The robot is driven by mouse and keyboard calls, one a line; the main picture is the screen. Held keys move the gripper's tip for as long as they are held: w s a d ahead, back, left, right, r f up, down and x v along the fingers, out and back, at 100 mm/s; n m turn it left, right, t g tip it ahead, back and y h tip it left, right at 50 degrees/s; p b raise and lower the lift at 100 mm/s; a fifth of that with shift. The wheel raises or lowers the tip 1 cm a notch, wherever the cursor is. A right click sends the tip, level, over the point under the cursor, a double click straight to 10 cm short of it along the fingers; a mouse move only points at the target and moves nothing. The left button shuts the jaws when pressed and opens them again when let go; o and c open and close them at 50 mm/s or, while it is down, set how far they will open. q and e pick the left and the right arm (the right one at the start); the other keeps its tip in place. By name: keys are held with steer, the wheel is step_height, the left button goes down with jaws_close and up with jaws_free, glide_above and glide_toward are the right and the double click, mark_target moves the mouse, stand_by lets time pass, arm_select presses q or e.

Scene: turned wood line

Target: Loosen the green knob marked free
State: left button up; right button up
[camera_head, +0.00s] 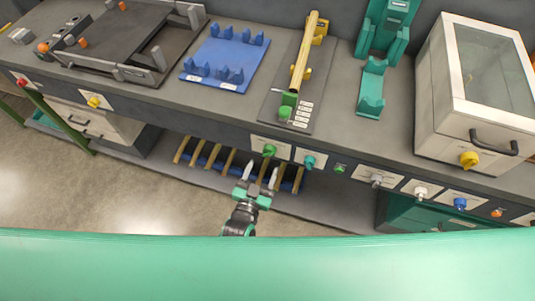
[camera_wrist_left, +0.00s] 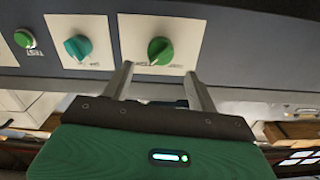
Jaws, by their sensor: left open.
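The green knob (camera_head: 269,150) sits on a white plate on the bench's front panel. It also shows in the left wrist view (camera_wrist_left: 160,51), where its plate label is too small to read surely. My left gripper (camera_head: 260,175) is open and empty, just below and in front of that plate. In the left wrist view its two fingers (camera_wrist_left: 159,75) point at the plate, one on each side below the knob, apart from it. A teal knob (camera_head: 309,161) is on the neighbouring plate. My right gripper is not in view.
A green push button (camera_wrist_left: 25,38) marked TEST is beyond the teal knob. More knobs line the panel, including a blue one (camera_head: 460,204) and a yellow one (camera_head: 93,102). A rack of wooden strips (camera_head: 204,157) lies below the bench. The floor (camera_head: 100,180) at left is clear.

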mark_target(268, 155)
arm_select(q)
steer(key=x, duration=0.6)
steer(key=shift+p, duration=0.3)
steer(key=c, duration=1)
